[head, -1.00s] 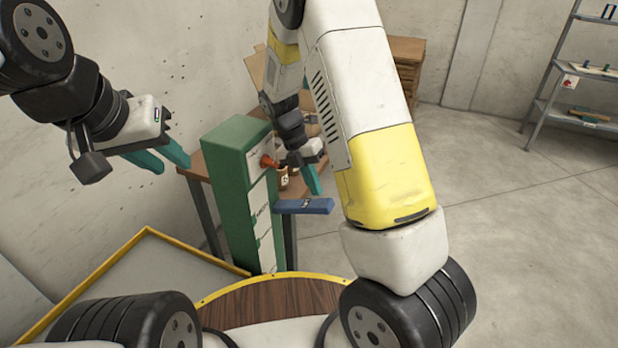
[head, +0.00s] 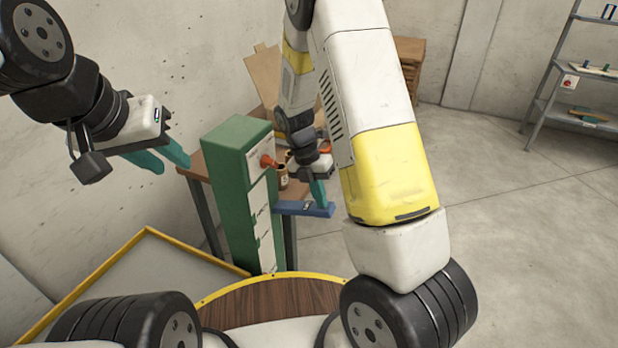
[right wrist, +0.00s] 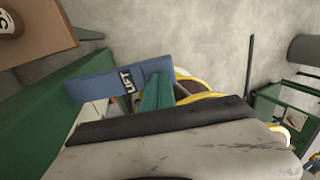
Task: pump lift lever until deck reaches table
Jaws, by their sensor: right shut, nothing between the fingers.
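The blue lift lever (head: 292,208) sticks out to the right from the green pedestal (head: 238,160). It lies about level, dipping slightly at its free end. My right gripper (head: 319,194) is shut and empty, with its teal fingertips at the top of the lever's outer part. In the right wrist view the lever (right wrist: 95,86) bears a LIFT label, and the shut fingers (right wrist: 157,92) overlap its end; firm contact is hard to tell. A round wooden deck (head: 275,298) with a yellow rim is at the bottom. The wooden table (head: 195,165) stands behind the pedestal. My left gripper (head: 160,160) is open and empty.
A jar (head: 281,178) stands on the table behind. A yellow-edged grey platform (head: 140,275) lies at left. Shelves (head: 570,90) stand far right; the floor between is clear.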

